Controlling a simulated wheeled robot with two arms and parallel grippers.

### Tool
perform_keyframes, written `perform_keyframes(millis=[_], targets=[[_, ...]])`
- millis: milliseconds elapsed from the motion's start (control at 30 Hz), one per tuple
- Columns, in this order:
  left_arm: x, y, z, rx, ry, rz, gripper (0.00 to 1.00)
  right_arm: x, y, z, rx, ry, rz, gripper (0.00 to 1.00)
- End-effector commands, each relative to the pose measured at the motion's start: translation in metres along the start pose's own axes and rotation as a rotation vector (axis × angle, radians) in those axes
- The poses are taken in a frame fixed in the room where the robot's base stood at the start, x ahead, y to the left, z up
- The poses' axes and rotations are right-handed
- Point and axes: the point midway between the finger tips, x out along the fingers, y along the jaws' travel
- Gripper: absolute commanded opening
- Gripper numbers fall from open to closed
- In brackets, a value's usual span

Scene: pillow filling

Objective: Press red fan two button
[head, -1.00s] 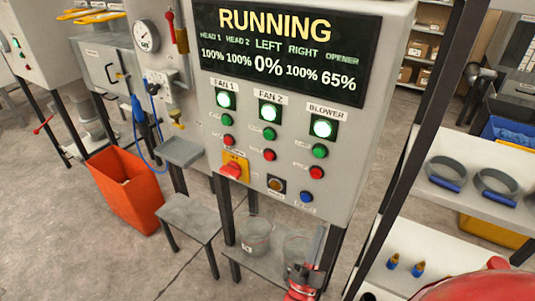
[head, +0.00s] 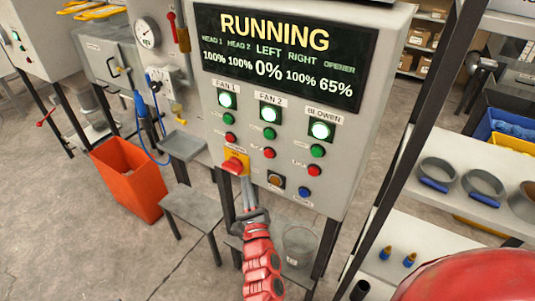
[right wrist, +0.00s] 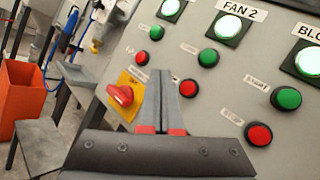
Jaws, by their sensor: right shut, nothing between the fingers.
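The red Fan 2 button (head: 270,152) is a small round button on the grey control panel, below the green Fan 2 button (head: 268,133) and the lit Fan 2 lamp (head: 270,115). The red button also shows in the right wrist view (right wrist: 187,88), just right of the fingertips. My right gripper (head: 246,182) is shut and empty, pointing up at the panel's lower part, below and left of the red button in the head view. In the right wrist view its closed fingers (right wrist: 161,78) appear beside the button; contact cannot be told. My left gripper is not in view.
Close by are the yellow-backed red knob (head: 234,162), the Fan 1 red button (head: 230,138) and the Blower red button (head: 314,171). The display (head: 285,55) reads RUNNING. A shelf (head: 450,207) stands at right; an orange bin (head: 127,180) at left.

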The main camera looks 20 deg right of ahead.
Motion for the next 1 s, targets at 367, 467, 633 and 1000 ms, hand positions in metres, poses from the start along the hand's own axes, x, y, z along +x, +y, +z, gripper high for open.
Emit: perform_keyframes(millis=[367,467,633,1000], targets=[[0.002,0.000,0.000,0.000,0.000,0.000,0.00,0.003,-0.002,-0.002,-0.003,0.002,0.001,0.00],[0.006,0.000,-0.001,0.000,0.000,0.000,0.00,0.009,-0.006,-0.005,-0.004,0.001,0.002,0.00],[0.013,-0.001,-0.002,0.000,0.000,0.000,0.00,0.027,-0.018,-0.017,-0.004,0.001,0.003,0.00],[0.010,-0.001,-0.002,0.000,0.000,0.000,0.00,0.055,-0.039,-0.043,-0.003,0.004,0.003,0.00]])
